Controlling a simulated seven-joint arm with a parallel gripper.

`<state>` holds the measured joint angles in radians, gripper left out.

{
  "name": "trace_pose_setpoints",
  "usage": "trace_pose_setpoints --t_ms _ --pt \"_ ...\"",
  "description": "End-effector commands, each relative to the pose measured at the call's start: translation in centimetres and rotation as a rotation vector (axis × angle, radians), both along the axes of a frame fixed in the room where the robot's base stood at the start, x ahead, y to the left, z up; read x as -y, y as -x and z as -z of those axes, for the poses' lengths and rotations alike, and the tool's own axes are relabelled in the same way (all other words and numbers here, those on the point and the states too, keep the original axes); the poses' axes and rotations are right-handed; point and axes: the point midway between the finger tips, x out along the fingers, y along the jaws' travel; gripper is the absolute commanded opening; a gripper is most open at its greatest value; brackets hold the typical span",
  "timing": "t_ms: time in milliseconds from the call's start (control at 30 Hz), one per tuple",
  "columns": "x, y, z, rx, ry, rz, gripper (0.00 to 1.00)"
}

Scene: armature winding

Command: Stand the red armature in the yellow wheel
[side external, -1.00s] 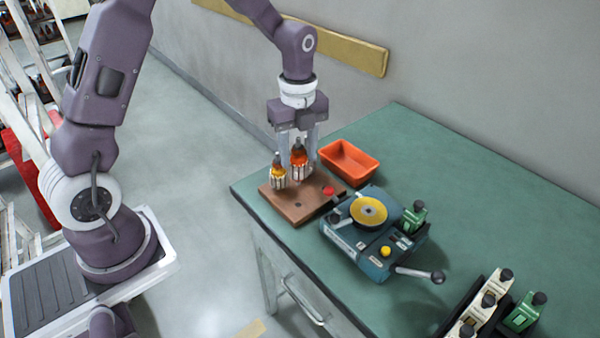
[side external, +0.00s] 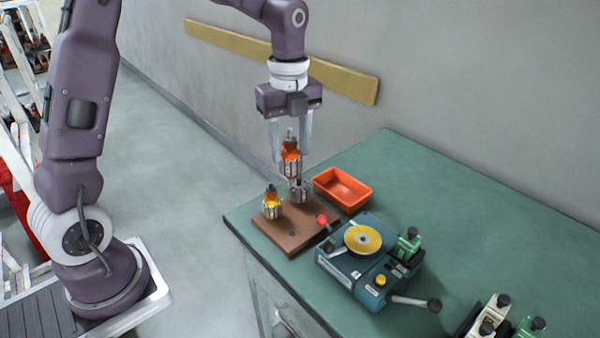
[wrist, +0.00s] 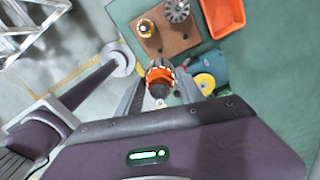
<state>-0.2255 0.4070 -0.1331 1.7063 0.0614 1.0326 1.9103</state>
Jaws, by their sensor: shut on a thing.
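The red armature (side external: 291,160) is upright between the fingers of my gripper (side external: 290,150), which is shut on it. It hangs above the brown board, just over a grey armature (side external: 300,192). In the wrist view the red armature (wrist: 160,76) shows between the two fingers, above the board's near edge. The yellow wheel (side external: 363,239) lies flat and empty on top of the blue winding machine, to the right of and below my gripper. In the wrist view the yellow wheel (wrist: 205,83) is partly hidden behind the right finger.
An orange tray (side external: 343,189) sits behind. A green-and-black post (side external: 408,244) and a crank (side external: 416,302) flank the wheel.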

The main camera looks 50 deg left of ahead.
Motion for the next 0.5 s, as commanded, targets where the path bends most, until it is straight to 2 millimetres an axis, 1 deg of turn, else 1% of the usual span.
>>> trace_pose_setpoints --t_ms 33,167,267,400,500 --pt "0.4 -0.4 -0.4 0.003 0.001 0.014 0.00" --pt "2.5 -2.1 -0.4 0.002 0.001 0.078 0.00" --pt "4.4 -3.4 -0.5 0.003 0.001 0.132 0.00" --pt "7.8 -5.2 -0.5 0.002 0.001 0.220 0.00" --pt "10.3 -6.3 -0.4 0.003 0.001 0.280 0.00"
